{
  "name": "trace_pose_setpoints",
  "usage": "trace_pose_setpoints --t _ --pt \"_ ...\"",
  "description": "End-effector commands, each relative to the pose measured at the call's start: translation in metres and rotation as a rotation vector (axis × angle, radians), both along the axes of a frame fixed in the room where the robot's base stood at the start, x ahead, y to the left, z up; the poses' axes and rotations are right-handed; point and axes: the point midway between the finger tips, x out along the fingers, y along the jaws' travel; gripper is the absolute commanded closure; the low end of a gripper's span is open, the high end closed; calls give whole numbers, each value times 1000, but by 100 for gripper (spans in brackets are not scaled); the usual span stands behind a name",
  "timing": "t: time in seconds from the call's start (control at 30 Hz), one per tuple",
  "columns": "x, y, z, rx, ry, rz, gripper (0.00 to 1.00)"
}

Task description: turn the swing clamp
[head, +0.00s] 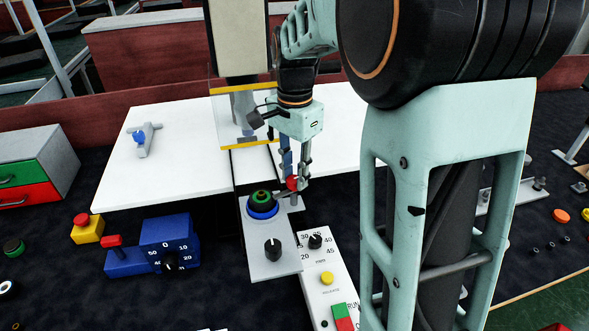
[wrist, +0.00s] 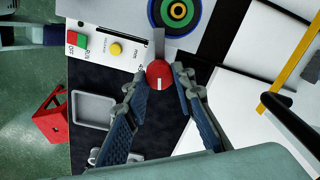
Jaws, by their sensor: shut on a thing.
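The swing clamp looks like a red round knob with a white mark (wrist: 158,76) on a grey bar (wrist: 159,42). In the wrist view the bar points up toward a round part with blue, green and orange rings (wrist: 177,10). In the head view the red knob (head: 292,184) is small and partly hidden by my fingers, beside the ringed part (head: 262,208) on a grey plate (head: 256,251). My gripper (head: 294,172) points down at the knob. In the wrist view its fingers (wrist: 156,84) lie on both sides of the knob, shut on it.
A white control panel (head: 318,262) with dial, yellow button and green and red switch stands close in front. A blue dial box (head: 168,245) and yellow box with red button (head: 86,230) are at left. White boards (head: 165,168) lie behind, with a yellow-edged clear panel (head: 246,146).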

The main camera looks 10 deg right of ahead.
Motion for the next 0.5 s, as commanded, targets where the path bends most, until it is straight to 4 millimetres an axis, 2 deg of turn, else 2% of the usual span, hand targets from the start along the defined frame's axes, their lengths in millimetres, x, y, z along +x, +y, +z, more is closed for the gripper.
trace_pose_setpoints --t 0.2,0.5 --pt "0 0 1 0 -1 -153 100" --pt "0 -1 1 -1 0 -276 100"
